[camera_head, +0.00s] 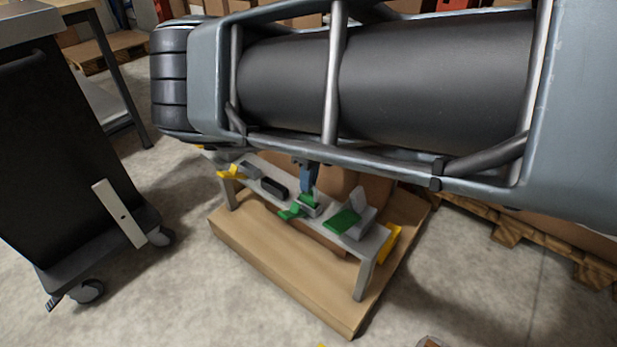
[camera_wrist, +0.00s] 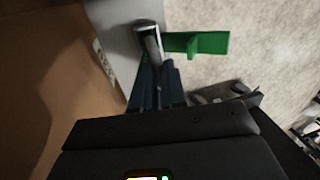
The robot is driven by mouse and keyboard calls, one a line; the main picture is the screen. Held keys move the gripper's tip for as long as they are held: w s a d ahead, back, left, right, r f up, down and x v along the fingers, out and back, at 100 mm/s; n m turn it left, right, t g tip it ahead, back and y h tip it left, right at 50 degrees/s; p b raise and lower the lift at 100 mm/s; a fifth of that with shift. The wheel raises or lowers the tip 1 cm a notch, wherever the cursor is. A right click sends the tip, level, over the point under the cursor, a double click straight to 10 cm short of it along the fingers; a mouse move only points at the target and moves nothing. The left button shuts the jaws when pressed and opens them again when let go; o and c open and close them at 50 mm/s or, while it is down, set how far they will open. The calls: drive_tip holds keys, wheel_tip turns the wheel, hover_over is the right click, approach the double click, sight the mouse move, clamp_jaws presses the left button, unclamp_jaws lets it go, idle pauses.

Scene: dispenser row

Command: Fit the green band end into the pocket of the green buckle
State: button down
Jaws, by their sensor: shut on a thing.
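My gripper (camera_head: 309,178) reaches down over the middle of a grey bench. In the wrist view its blue fingertips (camera_wrist: 156,80) are shut on a grey rounded piece (camera_wrist: 149,42). A green strip with a small raised tab (camera_wrist: 198,43) runs right from beside that piece, past the bench edge. In the head view this green strip (camera_head: 290,212) juts from the bench front below my gripper. A flat green plate (camera_head: 343,220) lies on a grey block with an upright flap, to the right. I cannot tell which green part is band end or buckle; no pocket is visible.
The grey bench (camera_head: 335,239) stands on a brown base board (camera_head: 280,277). A black block (camera_head: 274,187), a grey block (camera_head: 250,170) and yellow parts (camera_head: 233,171) sit to the left; another yellow part (camera_head: 388,243) is at the right end. A dark wheeled cart (camera_head: 70,150) stands left.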

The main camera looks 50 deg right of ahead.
idle(0.4)
drive_tip(key=c, duration=1.1)
unclamp_jaws()
wheel_tip(320, 180, up, 7)
drive_tip(key=p, duration=0.5)
drive_tip(key=shift+r, duration=0.15)
drive_tip(key=w+a+r+n+p, duration=0.2)
drive_tip(key=w+a+r+p, duration=0.1)
drive_tip(key=a+r+p, duration=1.3)
wheel_tip(320, 180, up, 5)
drive_tip(key=shift+a+f+g+p, duration=0.15)
drive_tip(key=shift+a+g+p, duration=0.2)
drive_tip(key=shift+a, duration=0.65)
